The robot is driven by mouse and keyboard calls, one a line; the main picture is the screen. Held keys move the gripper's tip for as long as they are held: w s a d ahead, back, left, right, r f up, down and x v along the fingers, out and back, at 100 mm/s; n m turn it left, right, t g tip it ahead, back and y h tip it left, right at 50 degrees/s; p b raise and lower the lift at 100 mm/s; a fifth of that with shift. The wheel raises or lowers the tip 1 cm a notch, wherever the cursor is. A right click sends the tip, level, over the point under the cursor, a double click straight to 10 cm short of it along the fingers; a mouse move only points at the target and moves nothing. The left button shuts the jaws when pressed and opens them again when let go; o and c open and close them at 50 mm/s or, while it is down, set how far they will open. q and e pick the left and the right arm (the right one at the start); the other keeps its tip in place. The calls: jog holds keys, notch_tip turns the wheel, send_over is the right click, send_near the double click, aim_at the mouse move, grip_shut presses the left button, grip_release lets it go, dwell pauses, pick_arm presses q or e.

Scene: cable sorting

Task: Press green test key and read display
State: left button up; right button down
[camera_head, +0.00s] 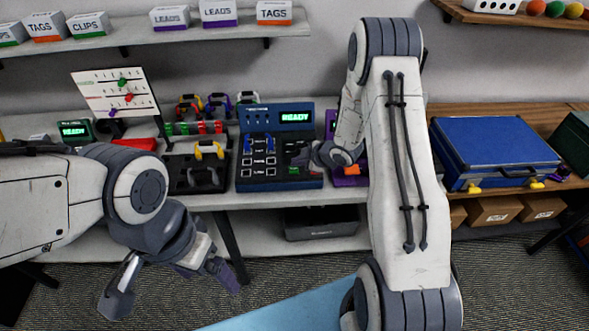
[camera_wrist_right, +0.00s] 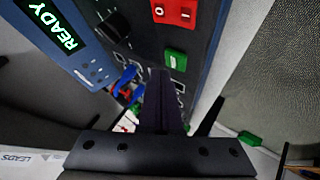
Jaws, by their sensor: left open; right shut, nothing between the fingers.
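A blue tester (camera_head: 270,185) stands on the bench, its lit display (camera_head: 296,117) reading READY in green. The display (camera_wrist_right: 58,30) also shows at the upper left of the right wrist view. The green key (camera_wrist_right: 175,60) is on the tester's panel, below a red switch marked 0 and 1 (camera_wrist_right: 173,12). In the head view the green key (camera_head: 293,170) is small and low on the panel. My right gripper (camera_head: 300,158) is shut and empty, its tips close to the key; contact cannot be told. My left gripper (camera_head: 172,284) is open and empty in front of the bench.
Blue plugs (camera_wrist_right: 126,76) stand out of the panel near my right fingers. A black holder with a yellow clip (camera_head: 209,150) is left of the tester. A purple unit (camera_head: 348,180) is right of it, partly hidden by my arm. A blue case (camera_head: 495,147) lies further right.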

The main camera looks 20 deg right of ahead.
aim_at(297, 171)
jog(key=shift+f+b, duration=0.4)
jog(key=shift+f, duration=0.05)
jog(key=shift+f+b, duration=0.3)
jog(key=shift+f, duration=0.05)
dwell(0.4)
jog(key=shift+r, duration=0.15)
dwell(0.3)
jog(key=shift+r+p, duration=0.6)
jog(key=shift+r, duration=0.05)
jog(key=shift+r, duration=0.15)
notch_tip(297, 171, up, 5)
jog(key=p, duration=0.4)
dwell(0.6)
